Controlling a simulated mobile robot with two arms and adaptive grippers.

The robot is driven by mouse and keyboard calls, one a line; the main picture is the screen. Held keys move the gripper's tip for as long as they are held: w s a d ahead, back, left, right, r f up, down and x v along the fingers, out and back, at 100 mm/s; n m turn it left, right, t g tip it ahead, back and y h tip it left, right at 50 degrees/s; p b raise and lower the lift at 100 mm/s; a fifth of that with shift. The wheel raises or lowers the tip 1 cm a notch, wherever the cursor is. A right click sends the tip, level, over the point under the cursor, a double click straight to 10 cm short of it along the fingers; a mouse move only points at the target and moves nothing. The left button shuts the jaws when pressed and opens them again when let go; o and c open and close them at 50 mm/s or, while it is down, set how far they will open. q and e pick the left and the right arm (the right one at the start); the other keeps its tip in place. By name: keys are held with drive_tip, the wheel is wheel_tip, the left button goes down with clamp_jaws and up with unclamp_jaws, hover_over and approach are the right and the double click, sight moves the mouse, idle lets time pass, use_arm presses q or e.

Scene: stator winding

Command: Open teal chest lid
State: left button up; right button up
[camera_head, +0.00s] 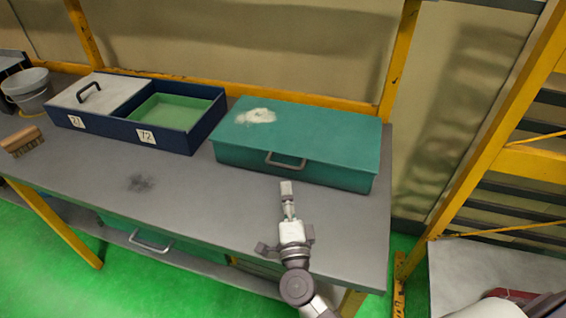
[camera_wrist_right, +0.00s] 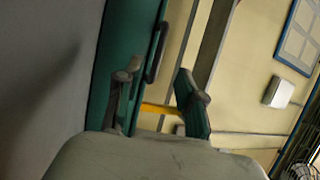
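The teal chest (camera_head: 335,134) stands on the right part of the grey bench with its lid down. A pale worn patch marks the lid's left side. Its dark handle (camera_head: 285,161) is on the front face. My right gripper (camera_head: 286,186) is in front of the chest, just below the handle in the head view and apart from it. In the right wrist view the right gripper (camera_wrist_right: 160,72) has its two fingers spread with nothing between them. The chest handle (camera_wrist_right: 155,52) shows beyond the fingertips there, beside the teal front (camera_wrist_right: 112,50). My left gripper is not in view.
A navy box (camera_head: 190,142) left of the chest has one compartment under a grey lid (camera_head: 102,92) and one open green compartment. A brush (camera_head: 22,141) and a bucket (camera_head: 28,90) are at the far left. The bench front (camera_head: 200,190) is clear. Yellow posts rise behind.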

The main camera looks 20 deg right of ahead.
sight(283, 165)
drive_tip(key=p+x, duration=0.1)
drive_tip(key=x, duration=0.6)
drive_tip(key=shift+x, duration=0.8)
drive_tip(key=shift+f, duration=0.1)
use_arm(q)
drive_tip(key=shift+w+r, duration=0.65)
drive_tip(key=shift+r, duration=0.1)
use_arm(e)
clamp_jaws()
